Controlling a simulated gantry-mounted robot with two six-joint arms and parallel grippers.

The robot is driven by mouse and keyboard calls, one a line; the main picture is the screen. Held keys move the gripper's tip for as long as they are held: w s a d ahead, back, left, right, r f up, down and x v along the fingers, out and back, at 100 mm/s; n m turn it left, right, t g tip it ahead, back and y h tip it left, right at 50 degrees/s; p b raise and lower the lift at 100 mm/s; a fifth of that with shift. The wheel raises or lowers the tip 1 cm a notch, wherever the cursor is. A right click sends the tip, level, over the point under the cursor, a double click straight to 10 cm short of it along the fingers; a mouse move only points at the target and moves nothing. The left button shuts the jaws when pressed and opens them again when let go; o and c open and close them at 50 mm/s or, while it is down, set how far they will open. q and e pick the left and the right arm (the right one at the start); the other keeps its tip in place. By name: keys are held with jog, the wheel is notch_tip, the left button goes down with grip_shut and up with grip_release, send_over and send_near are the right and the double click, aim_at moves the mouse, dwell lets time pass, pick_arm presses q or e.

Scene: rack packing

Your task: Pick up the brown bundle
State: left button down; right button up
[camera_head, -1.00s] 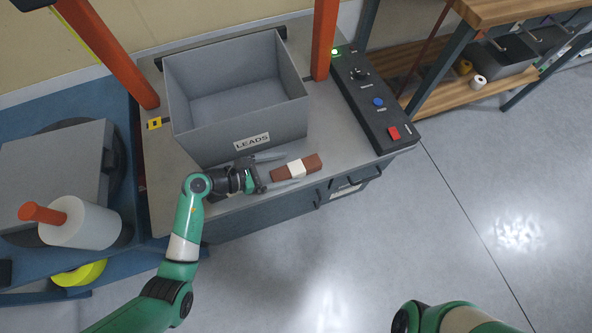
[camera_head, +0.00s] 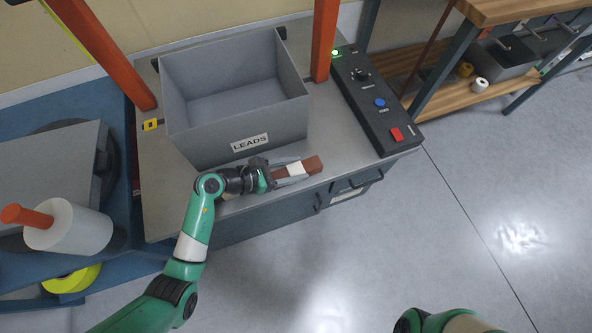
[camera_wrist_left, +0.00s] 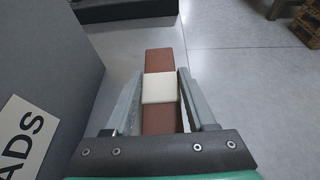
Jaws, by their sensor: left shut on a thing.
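The brown bundle (camera_head: 312,165) is a long brown block with a white band around its middle. It lies on the grey bench top in front of the grey bin. My left gripper (camera_head: 290,170) is shut on the bundle, with its two fingers on either side near the white band. In the left wrist view the bundle (camera_wrist_left: 159,62) runs lengthwise between the fingers (camera_wrist_left: 160,95), and its far end sticks out past the fingertips. Only part of my right arm shows at the bottom right of the head view; its gripper is out of view.
The grey bin (camera_head: 200,145) labelled LEADS is empty and stands just behind the bundle. A black control panel (camera_head: 372,105) with a red button is to the right. Orange posts (camera_head: 325,40) rise beside the bin. The bench's front edge is close to the bundle.

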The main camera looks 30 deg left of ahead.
aim_at(295, 170)
pick_arm(q)
jog(key=shift+r+p, duration=0.4)
jog(key=shift+r, duration=0.15)
notch_tip(295, 170, up, 3)
jog(key=shift+p, duration=1.05)
jog(key=s+d+r+p, duration=0.7)
jog(key=s+r+p, duration=0.2)
jog(key=s, duration=0.3)
jog(key=shift+d+p, duration=0.2)
jog(key=shift+p, duration=0.5)
